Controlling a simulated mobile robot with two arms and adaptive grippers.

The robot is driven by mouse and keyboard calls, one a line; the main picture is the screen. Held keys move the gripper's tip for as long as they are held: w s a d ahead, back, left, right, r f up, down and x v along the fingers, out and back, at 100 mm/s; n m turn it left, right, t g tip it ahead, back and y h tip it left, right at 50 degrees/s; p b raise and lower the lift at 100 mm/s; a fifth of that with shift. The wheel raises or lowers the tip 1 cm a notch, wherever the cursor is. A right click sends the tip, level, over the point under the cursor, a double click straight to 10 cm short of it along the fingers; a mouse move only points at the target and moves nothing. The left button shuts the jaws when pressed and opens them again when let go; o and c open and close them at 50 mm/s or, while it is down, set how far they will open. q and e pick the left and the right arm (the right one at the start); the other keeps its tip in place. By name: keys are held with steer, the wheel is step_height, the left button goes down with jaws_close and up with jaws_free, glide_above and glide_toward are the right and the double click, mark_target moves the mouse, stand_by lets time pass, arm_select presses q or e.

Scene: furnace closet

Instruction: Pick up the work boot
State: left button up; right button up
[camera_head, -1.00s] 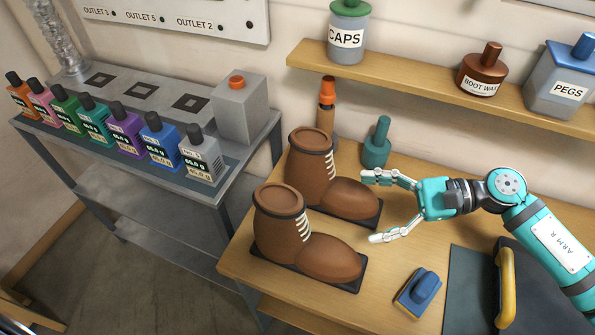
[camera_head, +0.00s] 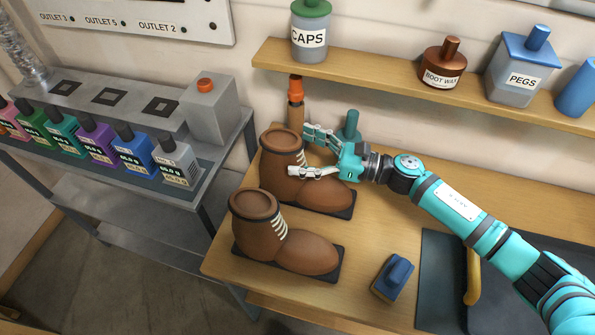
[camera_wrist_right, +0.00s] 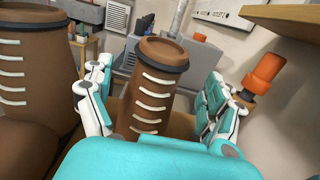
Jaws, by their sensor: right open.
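Two brown work boots with white laces stand upright on dark bases on the wooden bench. The rear boot (camera_head: 283,148) is by the back of the bench, and the front boot (camera_head: 257,218) is nearer. My right gripper (camera_head: 305,152) is open at the rear boot, above its toe, with its fingers pointing at the shaft. In the right wrist view the rear boot's laced shaft (camera_wrist_right: 155,88) stands between the two spread fingers. Whether they touch it I cannot tell. The front boot also shows at the left of that view (camera_wrist_right: 30,75). My left gripper is not in view.
An orange-capped bottle (camera_head: 296,98) and a teal object (camera_head: 351,126) stand behind the rear boot. A blue brush-like block (camera_head: 394,277) lies at the front. A shelf (camera_head: 400,88) with jars hangs above. Several coloured bottles line the grey table (camera_head: 190,185) at left.

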mark_target(280, 144)
steer(key=p+x, duration=0.2)
steer(key=x, duration=0.1)
steer(key=p+x, duration=0.1)
steer(key=x, duration=0.1)
steer(key=shift+r, duration=0.3)
steer(key=shift+w+a+f, duration=0.1)
steer(key=shift+a+f, duration=0.1)
steer(key=shift+a, duration=0.1)
steer(key=shift+d, duration=0.1)
steer(key=shift+c, duration=0.5)
steer(key=shift+c, duration=1)
steer(key=c, duration=1.4)
steer(key=shift+r, duration=0.15)
